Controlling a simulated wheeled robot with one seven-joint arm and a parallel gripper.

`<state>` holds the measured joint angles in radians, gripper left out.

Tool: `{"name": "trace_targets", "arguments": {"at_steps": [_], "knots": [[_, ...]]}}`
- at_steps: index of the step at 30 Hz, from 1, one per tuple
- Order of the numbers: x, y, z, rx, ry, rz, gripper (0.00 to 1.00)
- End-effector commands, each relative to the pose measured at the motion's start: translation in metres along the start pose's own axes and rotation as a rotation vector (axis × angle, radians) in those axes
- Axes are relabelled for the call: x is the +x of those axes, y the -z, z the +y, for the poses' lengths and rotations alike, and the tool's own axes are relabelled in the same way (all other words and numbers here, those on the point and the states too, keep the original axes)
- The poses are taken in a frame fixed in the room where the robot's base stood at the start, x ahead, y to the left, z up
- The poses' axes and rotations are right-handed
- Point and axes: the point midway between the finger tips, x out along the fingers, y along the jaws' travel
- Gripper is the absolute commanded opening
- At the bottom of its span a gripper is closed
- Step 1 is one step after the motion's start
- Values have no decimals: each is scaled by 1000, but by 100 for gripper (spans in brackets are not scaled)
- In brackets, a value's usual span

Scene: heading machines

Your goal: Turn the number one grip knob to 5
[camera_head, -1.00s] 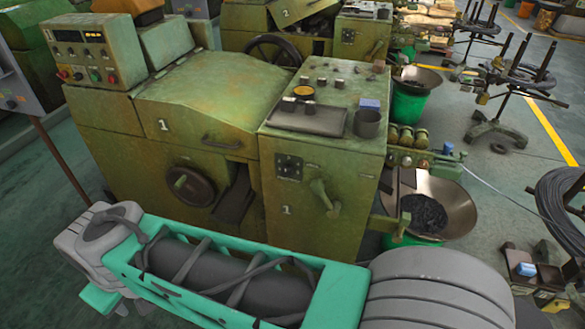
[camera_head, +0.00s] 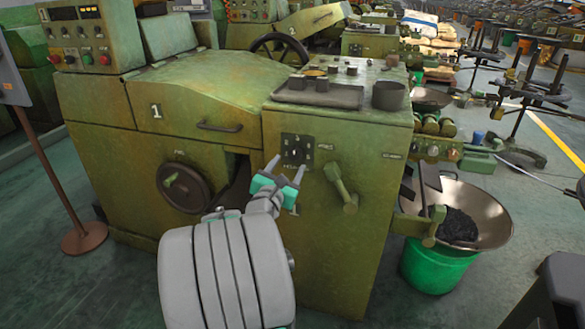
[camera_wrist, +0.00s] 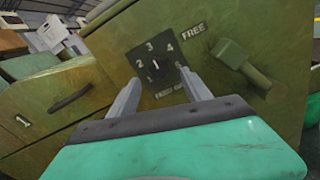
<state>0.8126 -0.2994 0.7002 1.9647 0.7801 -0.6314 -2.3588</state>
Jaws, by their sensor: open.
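The grip knob (camera_wrist: 155,63) is a small dark knob with a white mark on a black square plate, with numbers 1 to 5 around it. In the wrist view its mark points roughly upward, between 2 and 4, near 3. In the head view the knob plate (camera_head: 296,150) is on the front of the green machine marked 1. My gripper (camera_head: 286,170) is open in front of the plate. In the wrist view my gripper's fingers (camera_wrist: 160,88) stand apart, below and to either side of the knob. I cannot tell whether they touch the panel.
A green lever handle (camera_head: 342,188) juts out right of the plate. A round dark handwheel (camera_head: 184,188) is on the machine front to the left. A metal basin (camera_head: 485,215) on a green bucket (camera_head: 438,268) stands to the right.

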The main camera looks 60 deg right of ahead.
Motion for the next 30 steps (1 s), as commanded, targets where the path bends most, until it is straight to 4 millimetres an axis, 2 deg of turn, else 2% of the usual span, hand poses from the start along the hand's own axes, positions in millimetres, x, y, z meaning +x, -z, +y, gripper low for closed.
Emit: {"name": "trace_targets", "arguments": {"at_steps": [3, 7, 11, 17, 30], "knots": [[24, 2, -2, 2, 4, 2, 57], [44, 2, 0, 3, 1, 3, 57], [52, 1, 1, 4, -1, 3, 57], [53, 0, 1, 4, -2, 4, 57], [52, 1, 1, 4, -2, 4, 22]]}}
